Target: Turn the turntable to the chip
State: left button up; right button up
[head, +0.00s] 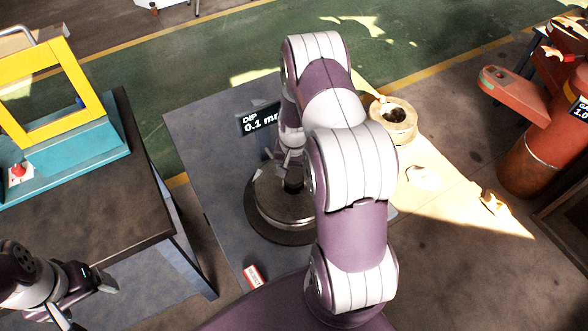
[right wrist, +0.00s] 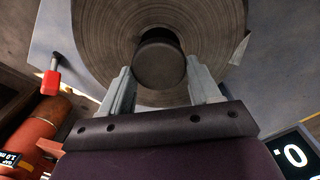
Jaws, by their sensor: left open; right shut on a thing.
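The turntable (head: 275,213) is a round, ringed metal disc on the grey bench, and it also fills the top of the right wrist view (right wrist: 100,40). A dark round knob (right wrist: 158,62) stands at its middle. My right gripper (right wrist: 160,88) is shut on the knob, with one finger on each side. In the head view my right arm hides part of the disc. A small pale piece (right wrist: 239,48) shows at the disc's rim; I cannot tell if it is the chip. My left gripper (head: 88,288) is open and empty, far left of the turntable.
A "DIP 0.1" display (head: 262,119) stands behind the turntable. A red and white block (head: 252,275) lies in front of it. A teal and yellow machine (head: 65,145) stands on the left table. A round, brass-coloured part (head: 395,122) and a red machine (head: 540,150) are at right.

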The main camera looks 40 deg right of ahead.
jog(key=o, duration=1.5)
jog(key=shift+r, duration=0.55)
notch_tip(320, 180, up, 12)
jog(key=b, duration=0.2)
jog(key=shift+f+b, duration=0.15)
jog(key=shift+b, duration=0.2)
